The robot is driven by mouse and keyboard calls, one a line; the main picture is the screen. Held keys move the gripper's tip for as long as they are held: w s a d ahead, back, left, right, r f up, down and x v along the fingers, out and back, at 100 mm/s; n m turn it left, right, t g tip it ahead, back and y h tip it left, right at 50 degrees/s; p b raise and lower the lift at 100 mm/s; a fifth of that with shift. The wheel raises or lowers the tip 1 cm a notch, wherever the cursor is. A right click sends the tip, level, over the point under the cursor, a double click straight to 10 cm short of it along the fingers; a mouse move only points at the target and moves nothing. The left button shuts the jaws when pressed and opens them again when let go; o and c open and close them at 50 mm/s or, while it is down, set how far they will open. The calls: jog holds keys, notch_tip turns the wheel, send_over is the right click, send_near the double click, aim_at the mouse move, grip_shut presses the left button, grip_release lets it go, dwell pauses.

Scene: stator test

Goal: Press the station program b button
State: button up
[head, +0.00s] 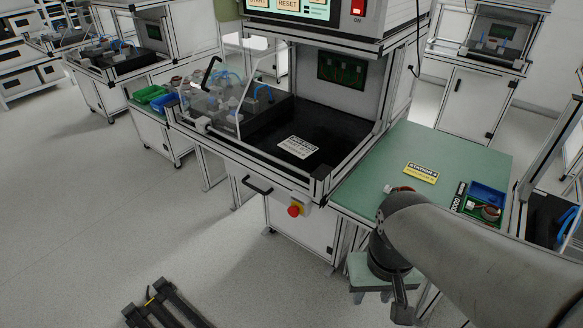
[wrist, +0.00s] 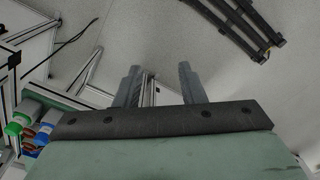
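The station's control panel (head: 290,10) is at the top edge of the head view and partly cut off. Its lit screen shows START and RESET buttons and several small lines of text. I cannot make out a program b button. A red switch (head: 358,7) marked ON sits at the panel's right. My gripper (head: 371,297) is low in front of the green side table, far below and right of the panel, pointing down. In the wrist view, its two grey fingers (wrist: 158,75) stand apart with nothing between them.
The station's black work bay (head: 270,135) holds a white label plate. A red stop button (head: 294,210) is on its front. The green side table (head: 400,150) holds a yellow station sign (head: 421,173) and blue and green trays. Grey floor (head: 100,220) is open at left.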

jog(key=o, duration=0.3)
jog(key=shift+o, duration=0.8)
jog(key=shift+w+f, duration=0.1)
jog(key=shift+f, duration=0.15)
jog(key=n+t+h+b, duration=1.15)
jog(key=n+t, duration=0.25)
jog(key=n, duration=1.2)
send_near(291, 214)
jog(key=shift+y, duration=0.25)
jog(key=x, duration=0.9)
jog(key=shift+d+r, duration=0.2)
jog(key=shift+r, duration=0.05)
